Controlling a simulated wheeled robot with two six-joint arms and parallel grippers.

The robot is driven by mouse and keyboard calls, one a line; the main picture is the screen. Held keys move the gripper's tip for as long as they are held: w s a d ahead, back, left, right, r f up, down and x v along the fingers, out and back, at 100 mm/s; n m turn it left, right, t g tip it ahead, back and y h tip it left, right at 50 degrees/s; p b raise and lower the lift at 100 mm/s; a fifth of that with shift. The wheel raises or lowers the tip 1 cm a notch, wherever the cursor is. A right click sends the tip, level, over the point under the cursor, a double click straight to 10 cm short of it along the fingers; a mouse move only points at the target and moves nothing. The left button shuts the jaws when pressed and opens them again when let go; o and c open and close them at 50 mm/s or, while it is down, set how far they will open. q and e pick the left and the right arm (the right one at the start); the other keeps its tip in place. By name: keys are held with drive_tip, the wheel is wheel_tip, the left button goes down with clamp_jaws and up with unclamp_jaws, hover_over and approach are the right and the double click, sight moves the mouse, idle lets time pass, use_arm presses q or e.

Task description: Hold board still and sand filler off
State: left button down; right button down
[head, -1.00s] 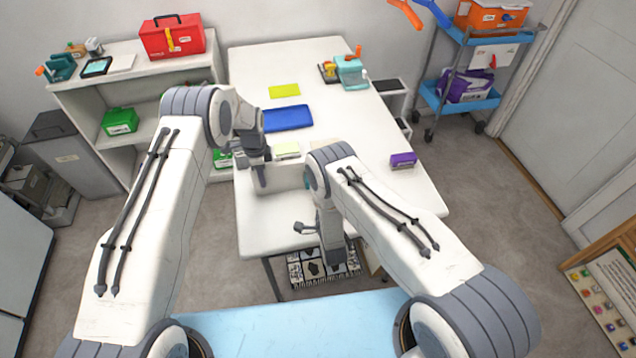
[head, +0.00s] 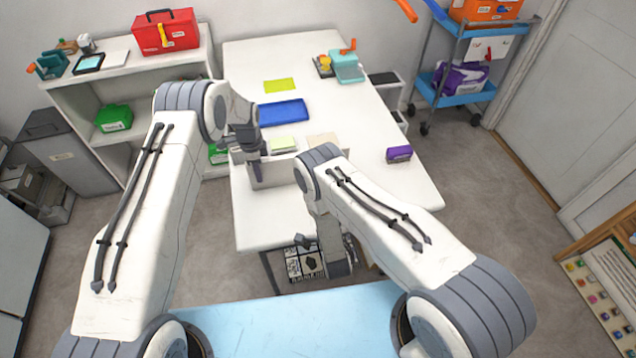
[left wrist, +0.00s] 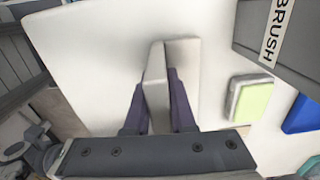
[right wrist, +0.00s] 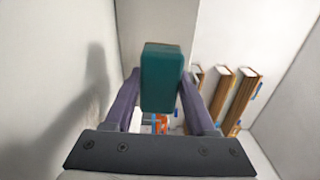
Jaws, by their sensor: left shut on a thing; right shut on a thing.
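My left gripper (head: 258,172) is over the near left part of the white table. Its purple fingers (left wrist: 156,95) are shut on the top edge of a thin pale board (left wrist: 156,65). In the head view the board (head: 278,174) stands on edge as a grey-white panel. My right gripper (right wrist: 163,95) is shut on a teal block (right wrist: 162,78). Pale surfaces show around the block; I cannot tell if it touches the board. In the head view my right forearm hides the block and right fingers. No filler can be made out.
The white table (head: 355,185) holds a yellow-topped pad (head: 283,143), a tan piece (head: 323,139), a blue tray (head: 283,113), a yellow-green sheet (head: 279,85), a purple box (head: 399,153) and a teal container (head: 347,67). The table's right half is mostly free.

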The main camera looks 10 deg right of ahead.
use_arm(q)
unclamp_jaws()
drive_tip(key=shift+s+f, duration=0.15)
drive_tip(key=shift+r+p, duration=2.6)
drive_tip(key=shift+r, duration=2.5)
use_arm(e)
drive_tip(key=shift+r, duration=2.55)
use_arm(q)
drive_tip(key=shift+r, duration=0.1)
use_arm(e)
drive_tip(key=shift+f, duration=0.1)
use_arm(q)
drive_tip(key=shift+r, duration=0.35)
use_arm(e)
drive_tip(key=shift+f, duration=0.15)
wheel_tip(320, 180, down, 3)
drive_tip(key=b, duration=0.3)
use_arm(q)
wheel_tip(320, 180, up, 11)
